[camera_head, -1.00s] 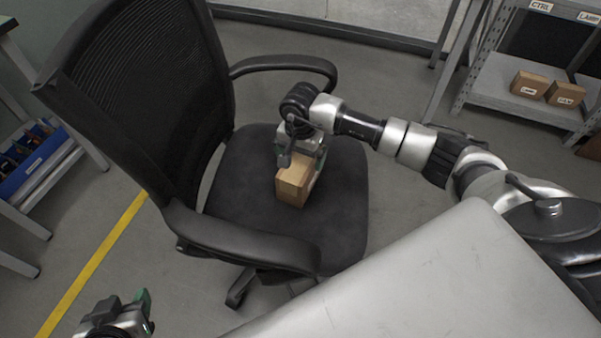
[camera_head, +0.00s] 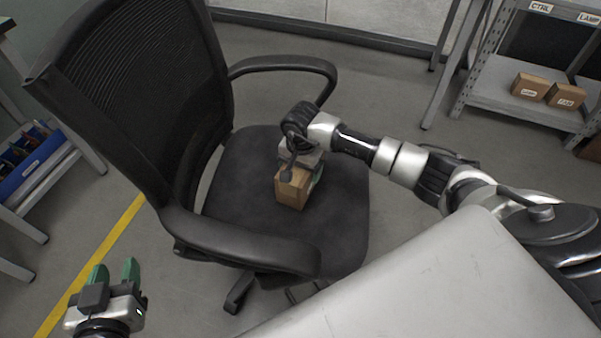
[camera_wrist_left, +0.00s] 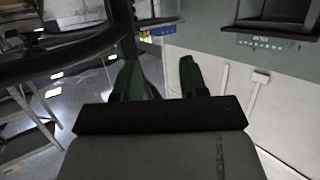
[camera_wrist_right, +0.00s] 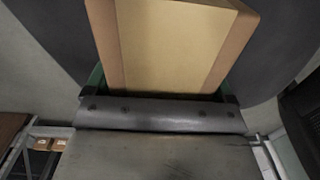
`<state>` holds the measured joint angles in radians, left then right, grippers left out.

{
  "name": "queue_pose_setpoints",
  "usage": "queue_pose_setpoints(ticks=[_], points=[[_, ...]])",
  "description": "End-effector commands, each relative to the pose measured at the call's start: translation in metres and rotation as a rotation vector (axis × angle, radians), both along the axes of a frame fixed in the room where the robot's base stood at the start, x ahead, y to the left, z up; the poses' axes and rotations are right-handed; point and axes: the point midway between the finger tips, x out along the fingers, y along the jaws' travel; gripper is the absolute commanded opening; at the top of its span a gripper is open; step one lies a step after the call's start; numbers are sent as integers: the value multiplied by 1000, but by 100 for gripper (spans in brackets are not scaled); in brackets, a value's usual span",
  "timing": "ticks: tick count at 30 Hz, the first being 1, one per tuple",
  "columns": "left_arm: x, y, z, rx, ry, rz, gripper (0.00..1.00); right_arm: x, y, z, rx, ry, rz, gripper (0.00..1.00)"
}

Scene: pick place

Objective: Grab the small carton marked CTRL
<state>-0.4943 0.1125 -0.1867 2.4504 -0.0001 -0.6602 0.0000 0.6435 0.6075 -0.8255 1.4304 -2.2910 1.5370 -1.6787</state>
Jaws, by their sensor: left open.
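A small brown carton (camera_head: 291,191) stands on the black seat of an office chair; no CTRL marking can be read on it from here. My right gripper (camera_head: 299,168) is over its far side, with a finger along each side of it. In the right wrist view the carton (camera_wrist_right: 170,45) fills the space between the green fingers, which lie close against its sides. Whether it is lifted off the seat cannot be seen. My left gripper (camera_head: 116,272) is open and empty, low at the left, away from the carton; its two fingers show apart in the left wrist view (camera_wrist_left: 157,80).
The chair (camera_head: 225,205) has a tall backrest and two armrests beside the carton. A grey surface (camera_head: 430,275) fills the lower right. Blue bins (camera_head: 30,165) stand at left.

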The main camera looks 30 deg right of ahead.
Motion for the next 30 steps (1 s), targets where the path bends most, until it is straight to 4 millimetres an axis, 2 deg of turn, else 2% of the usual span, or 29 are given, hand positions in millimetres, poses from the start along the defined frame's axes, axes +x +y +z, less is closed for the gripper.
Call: queue_pose_setpoints(ticks=[1, 8, 20, 26, 30], points=[[0, 0, 0, 0, 0, 0, 43, 0, 0, 0, 0, 0, 0, 77], [0, 0, 0, 0, 1, 0, 43, 0, 0, 0, 0, 0, 0, 42], [-1, 1, 0, 4, 18, 1, 43, 1, 0, 7, 0, -2, 0, 41], [-12, 6, -16, 35, 150, 9, 43, 1, -1, 24, -2, -4, -1, 41], [-24, 12, -29, 66, 280, 19, 43, 1, -1, 45, -1, -6, 0, 41]])
